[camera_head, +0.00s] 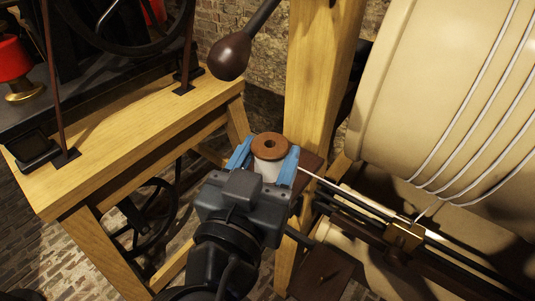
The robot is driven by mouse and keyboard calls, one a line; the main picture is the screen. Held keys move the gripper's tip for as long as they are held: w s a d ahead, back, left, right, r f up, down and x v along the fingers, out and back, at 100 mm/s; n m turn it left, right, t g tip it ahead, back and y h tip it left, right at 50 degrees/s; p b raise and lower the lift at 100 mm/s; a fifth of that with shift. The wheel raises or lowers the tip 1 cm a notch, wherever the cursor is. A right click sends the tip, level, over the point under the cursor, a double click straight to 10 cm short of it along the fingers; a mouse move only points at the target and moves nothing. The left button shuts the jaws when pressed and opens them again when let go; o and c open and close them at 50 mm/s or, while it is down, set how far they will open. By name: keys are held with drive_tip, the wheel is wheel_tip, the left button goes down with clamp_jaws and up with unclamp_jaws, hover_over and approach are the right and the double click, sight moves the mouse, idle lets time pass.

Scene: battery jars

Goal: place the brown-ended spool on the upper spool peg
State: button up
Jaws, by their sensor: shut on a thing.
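The brown-ended spool (270,145) has a brown round end with a centre hole facing up and a white body. My gripper (268,158) is shut on it, with one blue finger on each side of the body. The spool looks roughly upright. It is in front of a wooden post, over or near a small dark brown shelf (312,165). I cannot make out the upper spool peg; the spool and gripper may hide it. I cannot tell whether the spool touches the shelf. The spool's lower end is hidden by my gripper.
A wooden post (318,80) rises just behind the spool. A large cream drum (440,90) with white cord is at right, above dark rails with a brass block (404,238). A lower brown shelf (325,272) is below. A wooden bench (130,125) stands left. A dark knob (230,57) hangs above.

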drive_tip(key=o, duration=1)
drive_tip(key=b+v, duration=0.1)
drive_tip(key=v, duration=1.1)
drive_tip(key=shift+r+b, duration=0.1)
drive_tip(key=shift+b, duration=0.25)
drive_tip(key=s+d+f+n+g+y, duration=0.1)
drive_tip(key=d+f+n+g+y, duration=0.2)
drive_tip(key=d+f, duration=0.45)
drive_tip(key=s+d+f+n+g+y, duration=0.1)
drive_tip(key=d+f+n+y, duration=0.35)
drive_tip(key=f, duration=0.65)
drive_tip(key=s+d+r+m, duration=0.1)
drive_tip(key=s+d+r, duration=0.1)
drive_tip(key=s+d, duration=0.2)
drive_tip(key=s+d+r+m+t+h, duration=0.1)
drive_tip(key=s+d+r, duration=0.1)
drive_tip(key=s+d, duration=0.2)
drive_tip(key=s+d+r+m, duration=0.1)
drive_tip(key=s+d+r, duration=0.1)
drive_tip(key=s+d, duration=0.3)
drive_tip(key=shift+s+m+t, duration=0.25)
drive_tip(key=shift+s+t, duration=0.15)
drive_tip(key=shift+s, duration=1.55)
